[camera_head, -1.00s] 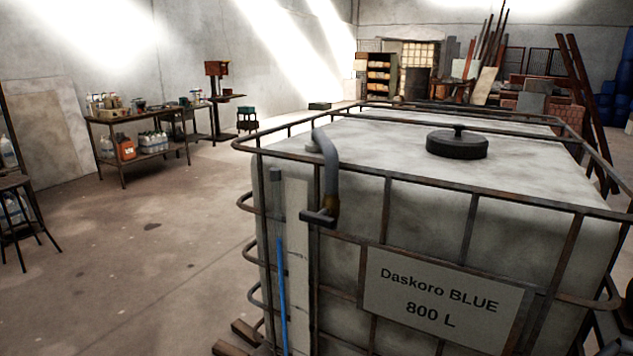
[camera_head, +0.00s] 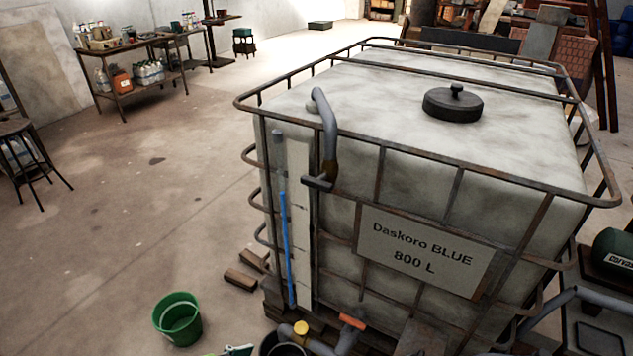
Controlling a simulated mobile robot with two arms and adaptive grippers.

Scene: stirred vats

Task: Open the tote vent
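The tote (camera_head: 345,220) is a large white tank in a rusty metal cage, with a sign (camera_head: 424,252) reading "Daskoro BLUE 800 L". On its top sits a round black cap with a small knob (camera_head: 453,103), which looks seated on the tote. I cannot tell whether it is loose or tight. A grey bent pipe with a dark handle (camera_head: 325,130) stands at the near left corner, beside a gauge strip with a blue column (camera_head: 287,248). Neither of my grippers shows in the head view.
A green bucket (camera_head: 178,318) stands on the floor left of the tote. Pipes with an orange handle (camera_head: 352,322) and a yellow part lie at the tote's foot. A workbench (camera_head: 135,50) and a stool (camera_head: 27,150) stand left.

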